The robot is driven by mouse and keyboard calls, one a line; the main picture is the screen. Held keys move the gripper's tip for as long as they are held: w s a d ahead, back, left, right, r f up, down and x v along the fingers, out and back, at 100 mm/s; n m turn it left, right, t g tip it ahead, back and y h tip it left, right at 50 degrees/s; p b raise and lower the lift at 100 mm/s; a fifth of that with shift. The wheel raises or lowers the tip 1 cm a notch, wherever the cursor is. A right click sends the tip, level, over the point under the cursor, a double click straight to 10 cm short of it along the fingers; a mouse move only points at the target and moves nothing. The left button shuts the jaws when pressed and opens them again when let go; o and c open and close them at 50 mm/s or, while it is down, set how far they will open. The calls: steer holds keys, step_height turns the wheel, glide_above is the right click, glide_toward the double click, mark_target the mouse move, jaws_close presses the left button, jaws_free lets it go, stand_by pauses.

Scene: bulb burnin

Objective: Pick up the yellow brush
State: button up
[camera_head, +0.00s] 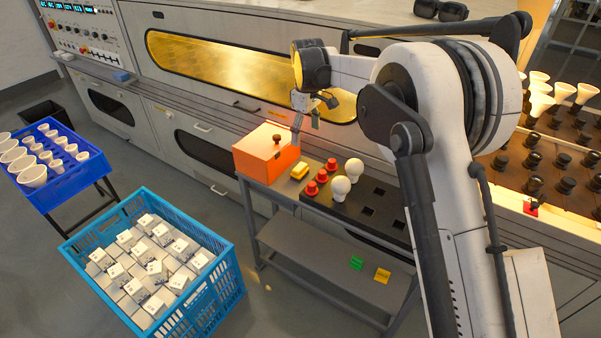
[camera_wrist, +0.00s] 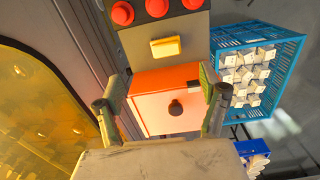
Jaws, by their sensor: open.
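The yellow brush (camera_head: 299,171) appears as a small yellow block on the grey cart top, just right of the orange box. It also shows in the wrist view (camera_wrist: 166,47), above the box and below the red knobs. My gripper (camera_head: 306,118) is above the orange box; it also shows in the wrist view (camera_wrist: 163,92), with its fingers spread apart and nothing between them held. The brush lies beyond the fingertips in the wrist view, and nothing covers it.
The orange box (camera_head: 262,158) with a dark knob stands beside the brush. Red knobs (camera_head: 322,176) and white bulbs (camera_head: 341,187) stand to its right. The oven front (camera_head: 220,75) is behind the cart. A blue crate (camera_head: 222,277) of white boxes stands on the floor.

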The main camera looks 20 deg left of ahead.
mark_target(300, 166)
steer(key=shift+n, duration=0.3)
steer(key=f, duration=0.3)
steer(key=a+f+b, duration=0.1)
steer(key=f, duration=0.2)
steer(key=a+f, duration=0.1)
steer(key=f, duration=0.2)
steer(key=shift+f, duration=0.35)
steer(key=shift+s+d+f+b, duration=0.1)
steer(key=shift+f+b, duration=0.4)
steer(key=shift+f, duration=1.15)
steer(key=shift+s+f+b, duration=0.1)
steer(key=shift+f+b, duration=0.35)
steer(key=shift+f, duration=1.15)
steer(key=c, duration=1.3)
steer(key=shift+r, duration=0.15)
steer(key=shift+r, duration=0.45)
step_height(300, 166, up, 4)
steer(key=shift+s+f+p, duration=0.1)
steer(key=shift+f+p, duration=0.1)
steer(key=shift+p, duration=0.45)
steer(key=s+r, duration=0.3)
steer(key=s, duration=0.2)
steer(key=s+a+r+p, duration=0.1)
steer(key=s+r, duration=0.2)
steer(key=s, duration=0.3)
steer(key=shift+s+a+r+p, duration=0.15)
steer(key=shift+a+r+p, duration=0.05)
steer(key=shift+p, duration=0.1)
